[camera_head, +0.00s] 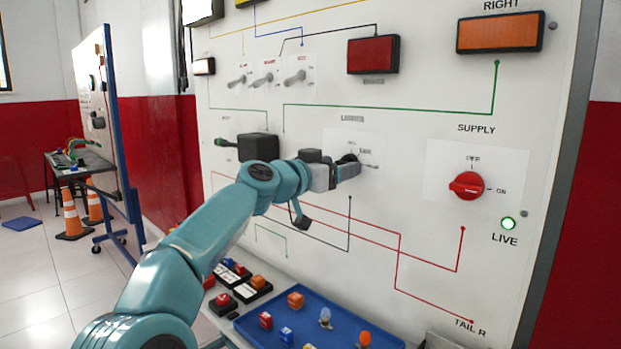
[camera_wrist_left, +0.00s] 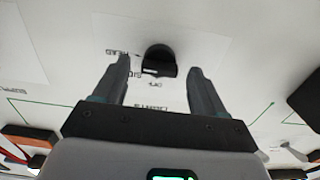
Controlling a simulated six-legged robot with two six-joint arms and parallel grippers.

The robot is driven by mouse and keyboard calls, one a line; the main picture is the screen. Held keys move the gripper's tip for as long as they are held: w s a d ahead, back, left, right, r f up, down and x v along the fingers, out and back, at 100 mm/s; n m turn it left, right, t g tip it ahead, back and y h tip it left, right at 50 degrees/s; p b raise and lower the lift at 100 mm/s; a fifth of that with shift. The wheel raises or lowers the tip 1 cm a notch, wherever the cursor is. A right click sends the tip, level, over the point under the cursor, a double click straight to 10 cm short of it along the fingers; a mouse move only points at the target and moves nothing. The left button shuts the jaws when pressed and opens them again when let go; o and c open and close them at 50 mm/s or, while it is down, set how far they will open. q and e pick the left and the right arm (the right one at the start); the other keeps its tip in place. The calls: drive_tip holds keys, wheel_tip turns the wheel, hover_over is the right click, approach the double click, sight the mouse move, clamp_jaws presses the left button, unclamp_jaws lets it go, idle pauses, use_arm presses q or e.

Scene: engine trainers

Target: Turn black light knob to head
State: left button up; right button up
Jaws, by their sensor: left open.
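The black light knob (camera_wrist_left: 160,61) is a round dark dial on a pale label plate on the white panel. In the left wrist view it sits between and just beyond my two fingertips, with printed labels around it upside down. In the head view only a small dark part of the knob (camera_head: 349,158) shows behind my gripper. My left gripper (camera_head: 350,170) is open, its fingers pointing at the panel on either side of the knob. It also shows in the left wrist view (camera_wrist_left: 159,68). I cannot tell whether a finger touches the knob. My right gripper is not in view.
A red supply knob (camera_head: 466,186) and a lit green lamp (camera_head: 508,223) are to the right. A black stalk switch box (camera_head: 258,147) is left of my gripper. Toggle switches (camera_head: 265,78) are above. A blue tray (camera_head: 330,325) with small parts lies below the panel.

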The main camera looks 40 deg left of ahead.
use_arm(q)
drive_tip(key=s+a+b, duration=0.1)
drive_tip(key=s+b, duration=0.3)
drive_tip(key=s, duration=1)
drive_tip(key=shift+s, duration=0.35)
